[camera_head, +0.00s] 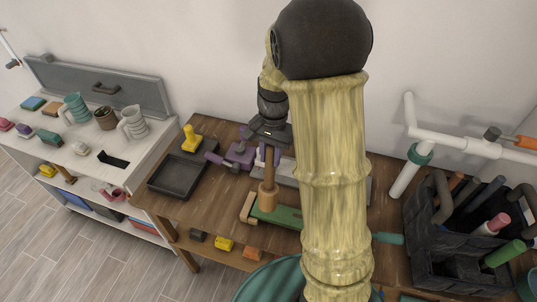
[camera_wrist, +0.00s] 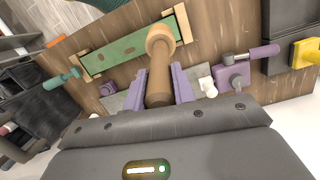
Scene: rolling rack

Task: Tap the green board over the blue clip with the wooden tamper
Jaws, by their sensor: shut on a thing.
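My gripper (camera_head: 268,148) is shut on the wooden tamper (camera_head: 268,190), its purple fingers around the shaft. In the wrist view the tamper (camera_wrist: 160,75) points away from my gripper (camera_wrist: 158,88), its wide round head at the far end. The green board (camera_head: 287,214) lies on the brown bench with light wooden pieces at its ends. The tamper head overlaps the board near its left end in the head view; I cannot tell whether they touch. The green board (camera_wrist: 128,47) also shows in the wrist view. I cannot make out a blue clip; my arm covers part of the board.
A purple clamp (camera_head: 238,153) and a black tray (camera_head: 178,176) are on the bench to the left. A teal-handled tool (camera_head: 387,238) is right of the board. A dark caddy (camera_head: 435,245) of tools stands at the right. A white shelf with mugs (camera_head: 132,122) is far left.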

